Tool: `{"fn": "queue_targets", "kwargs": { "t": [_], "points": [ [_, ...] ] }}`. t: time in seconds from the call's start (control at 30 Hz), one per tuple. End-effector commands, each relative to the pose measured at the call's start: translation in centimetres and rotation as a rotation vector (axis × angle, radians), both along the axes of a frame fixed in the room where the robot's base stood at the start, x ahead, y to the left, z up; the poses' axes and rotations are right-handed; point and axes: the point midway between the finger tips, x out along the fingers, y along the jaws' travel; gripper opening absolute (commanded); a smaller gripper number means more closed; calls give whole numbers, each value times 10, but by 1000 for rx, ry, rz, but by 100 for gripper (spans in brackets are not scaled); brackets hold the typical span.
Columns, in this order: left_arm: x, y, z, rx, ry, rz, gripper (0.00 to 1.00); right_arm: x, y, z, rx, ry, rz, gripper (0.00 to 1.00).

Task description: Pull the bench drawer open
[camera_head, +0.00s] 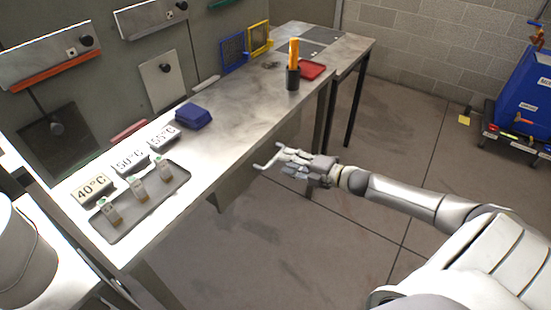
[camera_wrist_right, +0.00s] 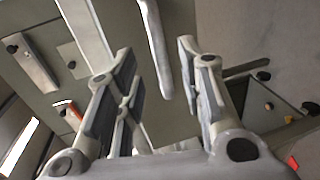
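The metal bench (camera_head: 240,105) runs from the lower left to the upper middle of the head view. Below its front edge is a grey front panel (camera_head: 236,188), likely the drawer; its opening state is unclear. My right gripper (camera_head: 272,163) is in front of the bench edge, reaching in from the right. In the right wrist view my right gripper (camera_wrist_right: 155,95) is open, its two fingers well apart. A pale rounded bar (camera_wrist_right: 154,45), possibly the drawer handle, shows between and beyond them; contact cannot be told. My left gripper is not in view.
On the bench are a tray with small samples (camera_head: 150,226), temperature signs (camera_head: 130,160), a blue box (camera_head: 193,116), a dark cup with an orange item (camera_head: 293,78) and a red tray (camera_head: 312,71). A blue unit (camera_head: 522,95) stands far right. The floor (camera_head: 370,130) between is clear.

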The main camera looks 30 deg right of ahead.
Motion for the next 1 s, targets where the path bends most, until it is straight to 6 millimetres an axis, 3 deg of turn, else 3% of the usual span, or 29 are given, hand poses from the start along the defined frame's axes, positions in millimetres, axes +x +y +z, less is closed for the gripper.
{"fn": "queue_targets", "kwargs": {
  "t": [0.43,0.9,1.0],
  "points": [
    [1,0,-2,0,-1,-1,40,43,17,-10,2,0,-1,35],
    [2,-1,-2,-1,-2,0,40,50,21,-12,1,0,-1,35],
    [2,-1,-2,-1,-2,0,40,50,21,-12,0,1,-1,23]
  ]
}}
